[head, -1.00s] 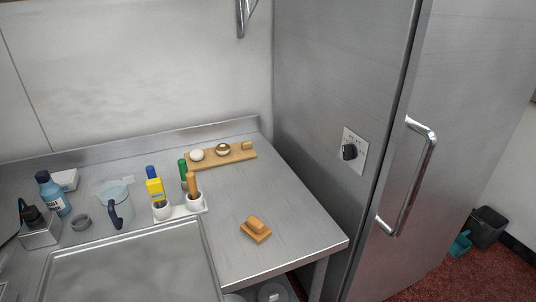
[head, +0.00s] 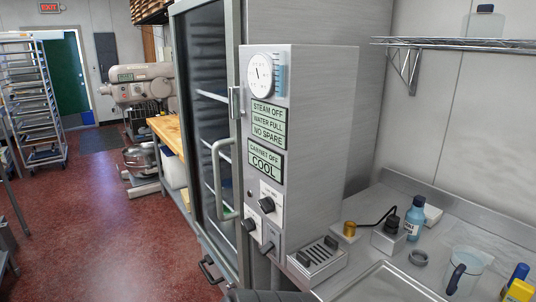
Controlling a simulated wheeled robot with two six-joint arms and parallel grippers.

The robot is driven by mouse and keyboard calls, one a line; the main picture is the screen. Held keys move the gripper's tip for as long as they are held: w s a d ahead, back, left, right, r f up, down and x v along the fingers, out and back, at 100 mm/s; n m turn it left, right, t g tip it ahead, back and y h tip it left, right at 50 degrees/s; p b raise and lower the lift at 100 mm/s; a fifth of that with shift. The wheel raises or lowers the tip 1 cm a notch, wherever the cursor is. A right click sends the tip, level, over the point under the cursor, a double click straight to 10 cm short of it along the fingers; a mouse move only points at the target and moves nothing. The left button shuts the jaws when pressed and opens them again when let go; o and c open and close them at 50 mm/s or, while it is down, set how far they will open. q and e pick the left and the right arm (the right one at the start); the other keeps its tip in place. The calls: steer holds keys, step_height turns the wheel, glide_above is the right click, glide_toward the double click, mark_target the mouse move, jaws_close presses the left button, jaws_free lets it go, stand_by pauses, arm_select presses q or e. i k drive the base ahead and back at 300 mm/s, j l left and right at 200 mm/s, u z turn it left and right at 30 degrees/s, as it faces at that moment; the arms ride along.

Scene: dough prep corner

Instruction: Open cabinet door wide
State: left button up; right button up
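A tall steel cabinet stands in the middle of the head view, with a glass-fronted door (head: 207,110) on its left face. White shelf edges show through the glass. The door carries a long upright bar handle (head: 217,180) near its right edge, with a small metal latch (head: 235,102) above it. The door looks shut against the frame, but a small gap cannot be ruled out. A control box (head: 305,130) with a dial and green labels, one reading "CABINET OFF COOL", juts out beside the handle. Neither of my grippers is in view.
Red floor (head: 95,215) lies open in front of the door. A mixer (head: 142,85) and a wooden-topped table (head: 166,133) stand beyond the cabinet; a rack (head: 35,100) stands far left. The steel counter (head: 350,272) at right holds a blue bottle (head: 415,218) and a jug (head: 463,270).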

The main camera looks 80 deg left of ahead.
mark_target(205, 35)
steer(key=u, duration=3.2)
